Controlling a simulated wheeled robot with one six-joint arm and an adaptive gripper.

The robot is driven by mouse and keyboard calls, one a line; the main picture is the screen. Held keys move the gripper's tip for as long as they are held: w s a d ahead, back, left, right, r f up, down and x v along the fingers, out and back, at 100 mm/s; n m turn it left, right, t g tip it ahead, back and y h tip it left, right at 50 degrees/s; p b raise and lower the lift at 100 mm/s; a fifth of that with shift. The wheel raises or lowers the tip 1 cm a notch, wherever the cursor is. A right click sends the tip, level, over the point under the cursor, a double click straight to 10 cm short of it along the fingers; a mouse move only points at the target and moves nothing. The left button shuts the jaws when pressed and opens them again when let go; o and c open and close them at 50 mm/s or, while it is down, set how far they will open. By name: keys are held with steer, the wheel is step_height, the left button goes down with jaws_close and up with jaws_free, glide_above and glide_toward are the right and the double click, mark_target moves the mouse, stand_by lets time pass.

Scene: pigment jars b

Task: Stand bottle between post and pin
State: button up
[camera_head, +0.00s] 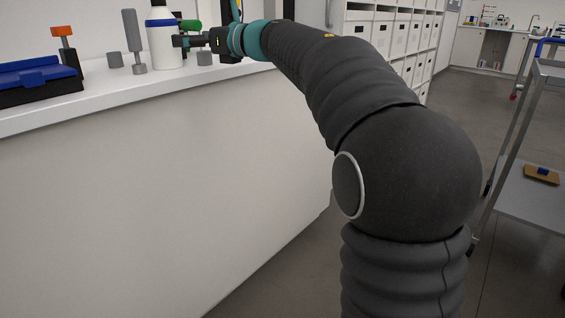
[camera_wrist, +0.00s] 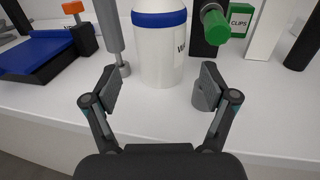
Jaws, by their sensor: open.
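The white bottle (camera_head: 164,48) with a blue band stands upright on the white bench. It also shows in the wrist view (camera_wrist: 158,60), with its top cut off. A tall grey post (camera_head: 132,32) stands just left of it, also in the wrist view (camera_wrist: 112,28). Short grey stubs stand to the left (camera_head: 115,60) and right (camera_head: 204,58) of the bottle; I cannot tell which piece is the pin. My gripper (camera_head: 184,41) is open and level, its fingers (camera_wrist: 157,82) spread either side of the bottle's front without visible contact. The right finger partly hides the right stub (camera_wrist: 206,98).
A blue and black tray (camera_head: 40,78) and an orange-topped piece (camera_head: 64,45) are at the left. The bench's front strip (camera_wrist: 150,125) is clear. A cart (camera_head: 520,190) stands far right.

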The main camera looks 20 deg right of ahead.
steer(key=s+d+r+m+t+h, duration=0.2)
steer(key=s+d+m+t+h, duration=0.45)
steer(key=m, duration=0.85)
steer(key=s+d+f+m+g+h, duration=0.3)
steer(key=s+d+f+m+h, duration=0.6)
steer(key=m, duration=0.6)
steer(key=s+f+m+g+y, duration=0.1)
steer(key=s+f+m+g, duration=0.4)
steer(key=s+f, duration=0.8)
steer(key=s+a+f+m+g+y, duration=0.1)
steer(key=s+f+m+g, duration=0.4)
steer(key=s+f+m, duration=0.5)
steer(key=s+f, duration=0.3)
steer(key=f, duration=0.2)
steer(key=shift+f, duration=0.15)
steer(key=shift+g+y, duration=0.25)
